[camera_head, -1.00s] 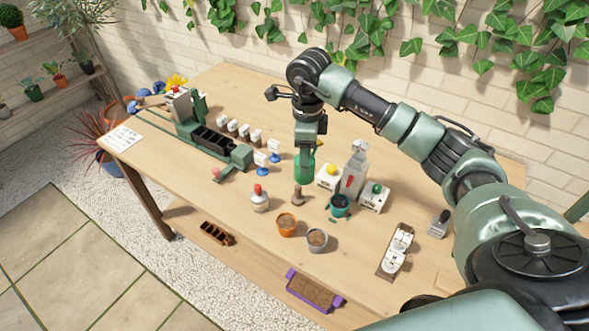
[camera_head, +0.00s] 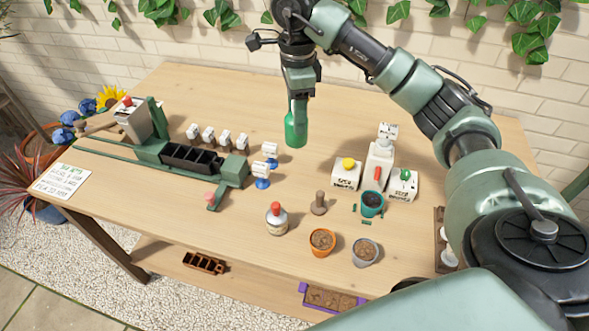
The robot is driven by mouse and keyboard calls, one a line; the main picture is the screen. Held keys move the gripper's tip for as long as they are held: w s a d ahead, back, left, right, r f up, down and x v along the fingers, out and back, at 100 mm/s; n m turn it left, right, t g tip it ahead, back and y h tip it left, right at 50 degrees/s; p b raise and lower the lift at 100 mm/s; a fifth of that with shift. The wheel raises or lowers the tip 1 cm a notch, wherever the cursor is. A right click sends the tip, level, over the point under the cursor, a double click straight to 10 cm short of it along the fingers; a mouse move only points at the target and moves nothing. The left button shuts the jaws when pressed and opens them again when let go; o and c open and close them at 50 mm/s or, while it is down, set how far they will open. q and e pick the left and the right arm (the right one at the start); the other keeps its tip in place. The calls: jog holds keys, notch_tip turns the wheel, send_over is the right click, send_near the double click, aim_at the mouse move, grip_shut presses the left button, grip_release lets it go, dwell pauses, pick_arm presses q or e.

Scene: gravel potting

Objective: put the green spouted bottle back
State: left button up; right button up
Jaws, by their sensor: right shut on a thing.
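The green spouted bottle (camera_head: 296,128) is upright near the middle of the table, below my right gripper (camera_head: 298,92). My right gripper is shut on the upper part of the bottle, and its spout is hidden. I cannot tell whether the bottle's base touches the table (camera_head: 240,95). My left gripper is not in view.
White boxes with a yellow knob (camera_head: 346,174) and a green knob (camera_head: 403,185) stand to the right, around a white bottle (camera_head: 379,165). A dark tray in a green rig (camera_head: 190,158) lies left. Pots (camera_head: 322,242) and a red-capped bottle (camera_head: 277,220) stand in front. The back of the table is clear.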

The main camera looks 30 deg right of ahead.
notch_tip(320, 180, down, 5)
jog(key=shift+s+f+b, duration=0.1)
jog(key=shift+f+b, duration=0.05)
jog(key=shift+b, duration=0.2)
notch_tip(320, 180, down, 10)
jog(key=shift+f+p, duration=0.1)
jog(key=shift+p, duration=0.85)
jog(key=shift+w+f, duration=0.2)
jog(key=shift+f, duration=0.1)
jog(key=o, duration=1.1)
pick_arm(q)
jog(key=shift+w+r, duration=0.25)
